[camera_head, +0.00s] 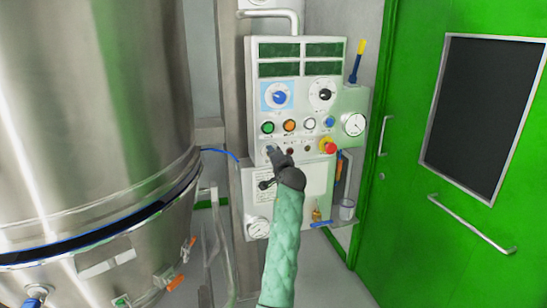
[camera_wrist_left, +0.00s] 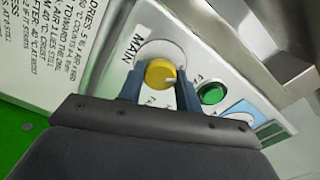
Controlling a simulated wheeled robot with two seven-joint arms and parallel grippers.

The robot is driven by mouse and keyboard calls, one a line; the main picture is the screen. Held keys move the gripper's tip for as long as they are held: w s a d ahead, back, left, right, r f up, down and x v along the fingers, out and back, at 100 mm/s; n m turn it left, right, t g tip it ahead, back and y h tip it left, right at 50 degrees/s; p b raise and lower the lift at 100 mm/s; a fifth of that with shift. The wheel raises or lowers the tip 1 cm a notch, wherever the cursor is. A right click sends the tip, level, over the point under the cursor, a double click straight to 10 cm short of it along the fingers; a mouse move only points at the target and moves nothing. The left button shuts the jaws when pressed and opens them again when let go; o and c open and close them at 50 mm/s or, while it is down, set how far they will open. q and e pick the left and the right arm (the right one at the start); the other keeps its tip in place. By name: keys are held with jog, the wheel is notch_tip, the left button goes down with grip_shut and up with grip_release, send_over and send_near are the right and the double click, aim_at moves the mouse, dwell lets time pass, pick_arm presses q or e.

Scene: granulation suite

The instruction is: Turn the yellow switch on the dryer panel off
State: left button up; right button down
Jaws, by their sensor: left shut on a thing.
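The yellow switch (camera_wrist_left: 158,73) is a round knob on a pale disc beside the word MAIN in the left wrist view. Its white pointer mark faces toward the lower right of that picture. My left gripper (camera_wrist_left: 161,90) has one finger on each side of the knob and is shut on it. In the head view my left gripper (camera_head: 277,154) is at the lower left of the dryer panel (camera_head: 294,83) and hides the yellow knob there. My right gripper is in neither view.
A green button (camera_wrist_left: 212,93) is close beside the right finger. On the panel are several lamps, a blue knob (camera_head: 279,97), a black dial (camera_head: 324,95) and a red stop button (camera_head: 328,146). A steel vessel (camera_head: 90,120) stands left; a green door (camera_head: 420,190) is right.

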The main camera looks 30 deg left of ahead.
pick_arm(q)
jog(key=shift+f, duration=0.1)
jog(key=o, duration=1)
jog(key=shift+d, duration=0.1)
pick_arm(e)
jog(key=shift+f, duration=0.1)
pick_arm(q)
jog(key=b+v, duration=0.2)
jog(key=v, duration=0.5)
jog(key=shift+s+d, duration=0.2)
jog(key=shift+d, duration=0.05)
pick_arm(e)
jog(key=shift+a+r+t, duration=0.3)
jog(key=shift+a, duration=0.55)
